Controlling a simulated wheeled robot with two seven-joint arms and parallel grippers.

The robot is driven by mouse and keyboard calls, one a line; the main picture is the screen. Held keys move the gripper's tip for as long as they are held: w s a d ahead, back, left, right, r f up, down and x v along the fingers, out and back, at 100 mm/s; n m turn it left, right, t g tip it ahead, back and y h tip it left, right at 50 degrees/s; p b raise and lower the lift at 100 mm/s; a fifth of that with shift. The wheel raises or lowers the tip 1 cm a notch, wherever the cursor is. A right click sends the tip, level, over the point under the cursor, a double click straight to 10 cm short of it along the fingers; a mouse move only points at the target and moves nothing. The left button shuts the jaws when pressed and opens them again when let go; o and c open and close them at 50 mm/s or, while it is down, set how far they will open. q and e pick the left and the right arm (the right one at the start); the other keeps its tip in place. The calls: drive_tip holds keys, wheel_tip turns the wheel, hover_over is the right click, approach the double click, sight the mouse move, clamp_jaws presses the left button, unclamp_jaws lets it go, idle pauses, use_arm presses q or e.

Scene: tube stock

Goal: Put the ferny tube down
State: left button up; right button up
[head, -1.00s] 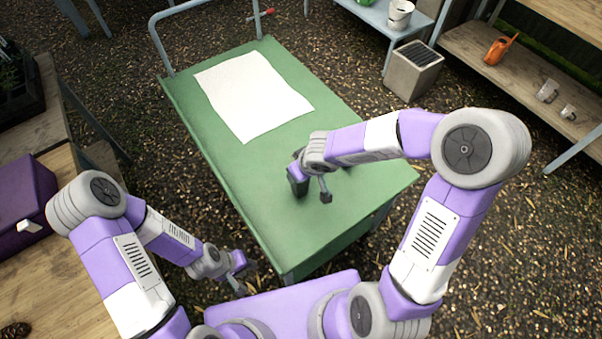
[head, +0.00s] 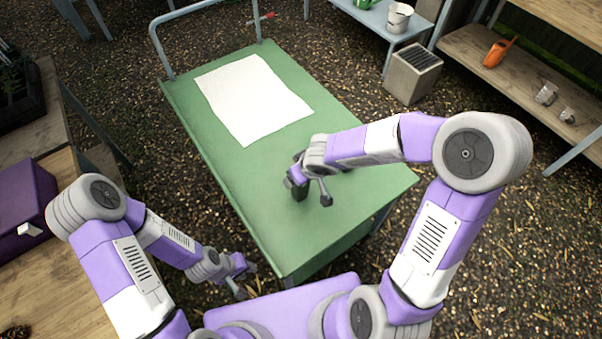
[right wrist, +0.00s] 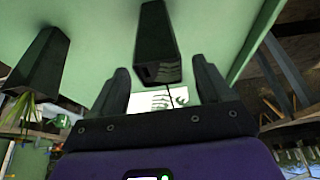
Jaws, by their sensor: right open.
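The ferny tube, a dark square pot, stands on the green table in the head view (head: 300,193), partly covered by my right gripper (head: 308,191). In the right wrist view, which shows things upside down, the dark tube (right wrist: 157,40) lies between the two fingers of my right gripper (right wrist: 160,72), with gaps on both sides. Pale fern-like fronds show at its mouth against white. My right gripper is open. My left gripper (head: 244,279) is open and empty, low beside the table's near left corner.
A second dark tube (right wrist: 38,65) with strappy leaves stands close by in the right wrist view. A white sheet (head: 252,98) lies on the far part of the green table (head: 215,140); the table between is clear. A wooden bench (head: 50,270) with a purple box (head: 22,205) is at left.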

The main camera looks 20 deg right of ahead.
drive_tip(key=p+v, duration=0.6)
drive_tip(key=v, duration=0.5)
drive_tip(key=shift+r, duration=0.25)
drive_tip(key=shift+s, duration=0.15)
